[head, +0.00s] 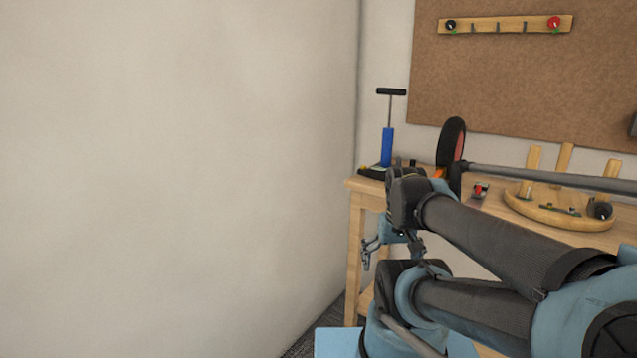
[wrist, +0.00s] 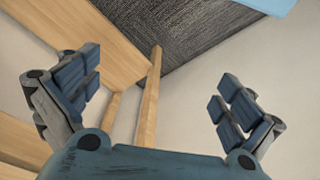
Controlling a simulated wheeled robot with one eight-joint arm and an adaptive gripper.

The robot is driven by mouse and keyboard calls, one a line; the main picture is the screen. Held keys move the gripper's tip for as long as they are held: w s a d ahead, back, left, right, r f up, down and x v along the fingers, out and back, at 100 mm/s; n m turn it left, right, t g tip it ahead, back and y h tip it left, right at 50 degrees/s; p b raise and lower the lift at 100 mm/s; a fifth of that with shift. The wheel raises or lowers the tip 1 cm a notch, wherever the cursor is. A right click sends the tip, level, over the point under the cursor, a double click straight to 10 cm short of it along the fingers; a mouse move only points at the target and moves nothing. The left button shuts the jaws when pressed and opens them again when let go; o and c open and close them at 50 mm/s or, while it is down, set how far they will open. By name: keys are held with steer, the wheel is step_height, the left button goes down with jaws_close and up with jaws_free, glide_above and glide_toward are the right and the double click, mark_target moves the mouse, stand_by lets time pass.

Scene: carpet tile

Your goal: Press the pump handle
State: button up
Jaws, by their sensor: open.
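A hand pump with a blue cylinder (head: 387,147) stands upright at the far left end of the wooden table. Its black T-shaped pump handle (head: 391,92) sits raised on a thin rod above the cylinder. My gripper (head: 374,250) is low, beside the table's left end, in front of and below the pump and apart from it. In the wrist view my gripper (wrist: 155,90) is open with nothing between its fingers. The pump is not in the wrist view. My arm hides part of the table.
The wooden table (head: 360,188) has a leg (wrist: 150,95) near my gripper. A plain wall (head: 180,180) fills the left. A board (head: 520,80) hangs behind.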

steer(key=shift+c, duration=0.6)
steer(key=c, duration=0.9)
steer(key=shift+w+r, duration=0.2)
steer(key=shift+r, duration=0.1)
steer(key=c, duration=0.4)
steer(key=r, duration=0.1)
steer(key=w+r, duration=0.2)
steer(key=shift+r, duration=0.25)
jaws_close()
steer(key=w+d+r+m, duration=0.2)
steer(key=w+r, duration=1.1)
steer(key=r, duration=0.5)
steer(key=w+d+r+m, duration=0.2)
steer(key=w+r+m, duration=0.1)
steer(key=w+r, duration=1.1)
steer(key=w+d+r+m+h, duration=0.1)
steer(key=w+d+r+m, duration=0.1)
steer(key=w+r, duration=1.1)
steer(key=shift+w+d+r+g, duration=0.2)
steer(key=shift+w+r+g, duration=0.15)
steer(key=shift+r, duration=4.25)
